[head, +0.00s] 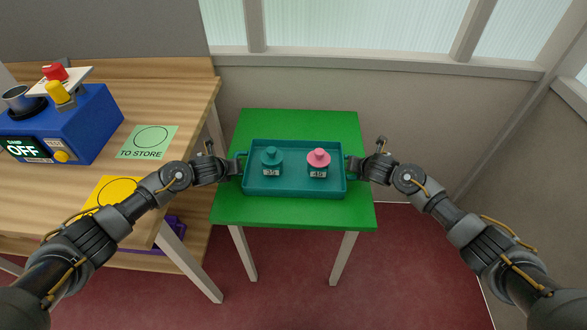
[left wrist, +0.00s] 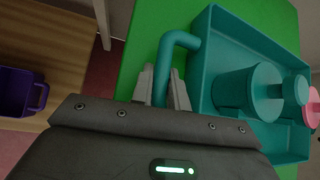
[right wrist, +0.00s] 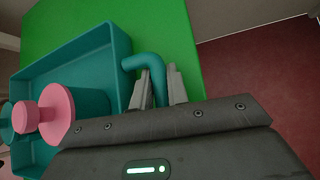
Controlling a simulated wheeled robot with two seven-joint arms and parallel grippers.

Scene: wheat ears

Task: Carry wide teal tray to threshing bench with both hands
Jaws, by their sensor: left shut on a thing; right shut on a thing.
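The wide teal tray (head: 294,190) is over the green table (head: 290,215) in the head view; I cannot tell whether it rests on it. In the tray are a jar with a teal lid (head: 271,156) on the left and a jar with a pink lid (head: 318,158) on the right, both upright with labels. My left gripper (head: 238,166) is shut on the tray's left handle (left wrist: 178,42). My right gripper (head: 353,167) is shut on the tray's right handle (right wrist: 148,62). The wrist views show each handle between the fingers.
A wooden bench (head: 170,90) stands at the left, with a blue machine (head: 75,125) reading OFF, a green TO STORE card (head: 148,141) and a yellow card (head: 112,188). A purple bin (left wrist: 18,92) sits on its lower shelf. Walls and windows close off the back and right.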

